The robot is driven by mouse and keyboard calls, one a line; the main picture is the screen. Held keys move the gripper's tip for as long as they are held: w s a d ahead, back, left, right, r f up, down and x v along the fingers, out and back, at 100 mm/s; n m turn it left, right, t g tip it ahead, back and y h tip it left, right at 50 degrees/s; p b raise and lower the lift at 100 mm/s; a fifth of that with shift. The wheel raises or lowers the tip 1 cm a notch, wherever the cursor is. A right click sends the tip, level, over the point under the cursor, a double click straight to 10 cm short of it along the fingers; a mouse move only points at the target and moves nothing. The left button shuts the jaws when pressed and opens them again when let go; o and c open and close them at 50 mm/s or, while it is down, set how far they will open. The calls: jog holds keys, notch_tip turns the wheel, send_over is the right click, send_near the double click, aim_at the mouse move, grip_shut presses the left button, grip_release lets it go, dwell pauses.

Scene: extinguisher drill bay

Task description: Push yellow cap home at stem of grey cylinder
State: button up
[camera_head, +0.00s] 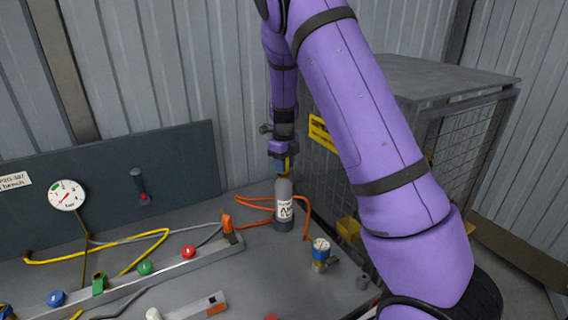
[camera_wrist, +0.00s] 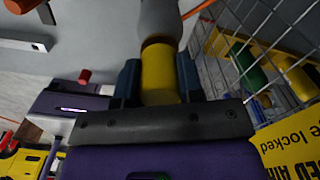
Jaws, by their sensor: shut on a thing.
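The grey cylinder (camera_head: 284,208) stands upright on the bench, with a white label on its front. My gripper (camera_head: 283,163) is directly above it, pointing down. In the wrist view my gripper (camera_wrist: 159,80) is shut on the yellow cap (camera_wrist: 159,72), with a blue finger on each side. The cap is in line with the neck of the grey cylinder (camera_wrist: 160,18) and looks to meet it. The stem itself is hidden, so I cannot tell how far the cap sits on it. A little yellow of the cap (camera_head: 288,163) shows in the head view.
A wire-mesh cage (camera_head: 465,140) stands close at the right. Orange hose (camera_head: 255,205) lies around the cylinder's foot. A rail with coloured knobs (camera_head: 165,272) runs along the left.

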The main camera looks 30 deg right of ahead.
jog(key=shift+f, duration=0.4)
dwell(0.3)
jog(key=o, duration=1)
jog(key=shift+o, duration=0.2)
